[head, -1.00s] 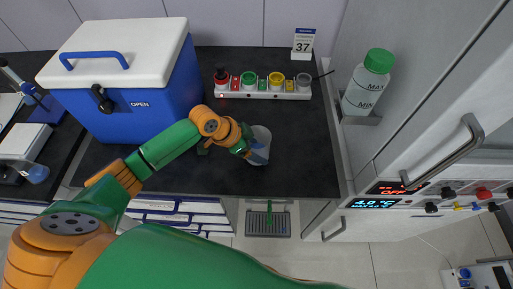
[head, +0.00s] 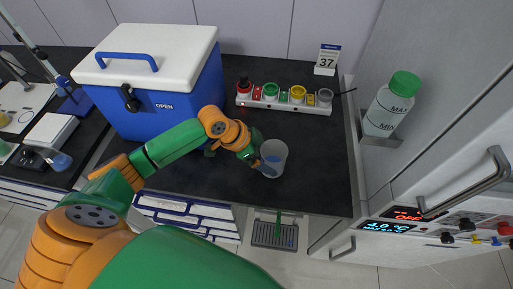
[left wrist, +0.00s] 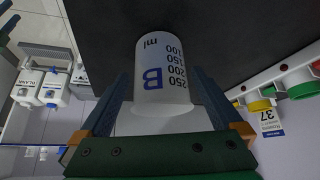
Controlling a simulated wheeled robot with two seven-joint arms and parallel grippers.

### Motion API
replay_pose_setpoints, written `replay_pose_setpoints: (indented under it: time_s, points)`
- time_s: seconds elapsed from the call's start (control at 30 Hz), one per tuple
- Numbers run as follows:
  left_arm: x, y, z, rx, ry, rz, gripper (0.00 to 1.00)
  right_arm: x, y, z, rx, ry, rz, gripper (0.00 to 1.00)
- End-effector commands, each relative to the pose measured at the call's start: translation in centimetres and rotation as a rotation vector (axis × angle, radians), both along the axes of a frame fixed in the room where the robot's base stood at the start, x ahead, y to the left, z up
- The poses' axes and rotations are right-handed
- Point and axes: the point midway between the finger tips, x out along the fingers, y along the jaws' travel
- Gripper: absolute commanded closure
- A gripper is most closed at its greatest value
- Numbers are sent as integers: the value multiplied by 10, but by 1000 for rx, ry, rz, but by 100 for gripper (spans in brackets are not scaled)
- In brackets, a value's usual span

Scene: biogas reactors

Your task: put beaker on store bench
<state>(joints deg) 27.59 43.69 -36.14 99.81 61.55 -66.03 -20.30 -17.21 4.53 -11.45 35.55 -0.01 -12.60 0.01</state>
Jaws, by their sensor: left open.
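The beaker (head: 275,153) is a clear, whitish cup with a blue mark, standing on the dark bench top (head: 310,190). In the left wrist view the beaker (left wrist: 163,70) shows a blue letter B and volume marks. My left gripper (head: 262,160) is at the beaker's left side. In the left wrist view my left gripper (left wrist: 160,100) is open, with one finger on each side of the beaker. My right gripper is not in view.
A blue cool box (head: 165,95) with a white lid stands left of the beaker. A green-capped bottle (head: 391,104) sits on a holder at right, by a cabinet handle (head: 470,188).

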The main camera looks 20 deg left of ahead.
Motion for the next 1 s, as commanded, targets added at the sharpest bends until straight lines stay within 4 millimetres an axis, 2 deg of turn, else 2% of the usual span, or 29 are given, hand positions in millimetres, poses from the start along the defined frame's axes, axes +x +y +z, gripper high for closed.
replay_pose_setpoints:
  time_s: [0.2, 0.4, 1.0]
  points:
    - [-17, 22, 42, 5, -1, -1, 0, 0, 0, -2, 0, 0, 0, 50]
    - [-26, 33, 64, 2, 1, 1, 0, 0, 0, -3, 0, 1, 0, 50]
    - [-27, 34, 67, 1, 1, 0, 0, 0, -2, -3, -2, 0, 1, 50]
